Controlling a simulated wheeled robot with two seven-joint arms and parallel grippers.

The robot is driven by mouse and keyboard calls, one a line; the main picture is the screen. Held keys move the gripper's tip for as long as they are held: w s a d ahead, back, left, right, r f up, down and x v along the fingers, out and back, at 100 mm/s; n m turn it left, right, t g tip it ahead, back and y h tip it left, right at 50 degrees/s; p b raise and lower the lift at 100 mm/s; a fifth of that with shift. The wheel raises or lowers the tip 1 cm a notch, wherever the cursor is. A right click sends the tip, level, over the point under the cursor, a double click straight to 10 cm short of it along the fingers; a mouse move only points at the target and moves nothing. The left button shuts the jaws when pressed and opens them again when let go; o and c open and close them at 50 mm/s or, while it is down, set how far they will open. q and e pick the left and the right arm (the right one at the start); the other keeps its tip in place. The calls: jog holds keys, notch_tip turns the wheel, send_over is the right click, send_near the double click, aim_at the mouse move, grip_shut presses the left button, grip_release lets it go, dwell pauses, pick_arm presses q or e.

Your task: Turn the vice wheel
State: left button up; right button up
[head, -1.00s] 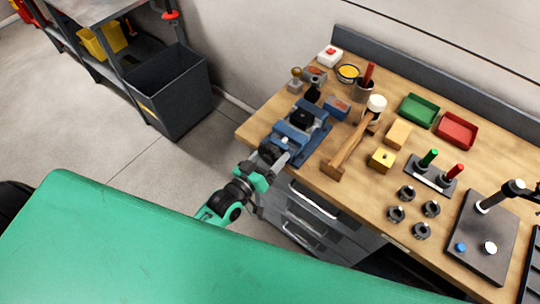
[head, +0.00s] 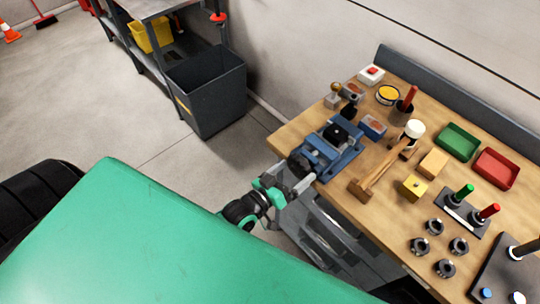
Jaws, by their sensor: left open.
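The blue vice (head: 345,160) is on the left end of the wooden workbench. A dark round part, which looks like the vice wheel (head: 297,162), shows at its front end, over the bench's front edge. My left gripper (head: 301,179) is open, with its grey fingers close to the wheel and the front of the vice. I cannot tell whether a finger touches the wheel. The fingers hide part of this area. My right gripper is not in view.
The workbench (head: 337,197) carries a mallet (head: 385,165), a yellow block (head: 414,186), a green tray (head: 457,143), a red tray (head: 495,168) and several dark round parts. Drawers are under it. A dark bin (head: 205,95) stands on the floor at the left. Floor between is clear.

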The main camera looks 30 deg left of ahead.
pick_arm(q)
jog(key=b+v, duration=0.3)
jog(key=v, duration=0.8)
jog(key=shift+s, duration=0.25)
jog(key=s+a+f+m+g+y, duration=0.1)
jog(key=s+a+f+g, duration=0.15)
jog(key=f, duration=0.95)
jog(key=s+a+f+g+y, duration=0.2)
jog(key=f+g, duration=0.1)
jog(key=f, duration=0.9)
jog(key=s+a+f+m+g+y, duration=0.1)
jog(key=s+a+f+g, duration=0.15)
jog(key=f, duration=0.95)
jog(key=s+f+m+g+y, duration=0.2)
jog(key=s+f+g, duration=0.6)
jog(key=s+f, duration=1)
jog(key=s, duration=0.3)
jog(key=shift+s+f, duration=0.25)
